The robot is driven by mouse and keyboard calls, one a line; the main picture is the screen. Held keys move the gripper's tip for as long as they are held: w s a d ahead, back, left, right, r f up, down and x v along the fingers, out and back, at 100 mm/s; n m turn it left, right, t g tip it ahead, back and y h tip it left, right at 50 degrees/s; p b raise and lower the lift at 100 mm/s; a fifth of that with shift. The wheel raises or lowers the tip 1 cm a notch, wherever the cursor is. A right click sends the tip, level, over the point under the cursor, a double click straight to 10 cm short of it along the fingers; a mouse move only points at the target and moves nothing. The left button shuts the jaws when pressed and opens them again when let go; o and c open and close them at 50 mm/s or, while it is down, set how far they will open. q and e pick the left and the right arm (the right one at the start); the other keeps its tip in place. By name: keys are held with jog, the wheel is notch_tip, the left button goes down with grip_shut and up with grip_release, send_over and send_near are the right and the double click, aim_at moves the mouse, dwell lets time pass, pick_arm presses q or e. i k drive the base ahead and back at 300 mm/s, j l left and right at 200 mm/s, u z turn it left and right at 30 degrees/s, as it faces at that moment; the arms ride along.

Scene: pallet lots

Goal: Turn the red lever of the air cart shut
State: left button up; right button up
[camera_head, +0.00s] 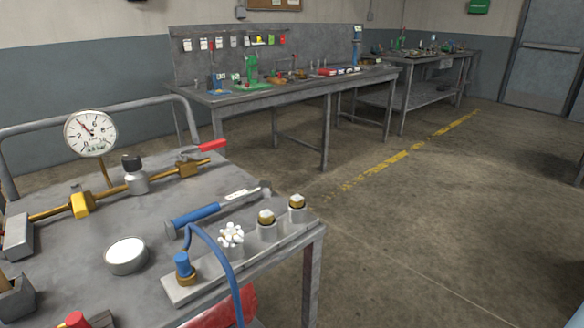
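The air cart (75,285) is a grey metal-topped cart at the left and front. A brass pipe (50,213) runs across its top. At the pipe's right end sits a brass valve (187,168) with a red lever (212,145). The lever points right and slightly up, roughly in line with the pipe. A round white pressure gauge (90,133) stands above the pipe, its needle pointing up and left. Neither of my grippers is in view.
A cart rail (90,117) runs behind the gauge. A workbench (300,88) stands beyond. The floor at right is clear.

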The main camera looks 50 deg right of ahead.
aim_at(218, 144)
jog(key=z, duration=1)
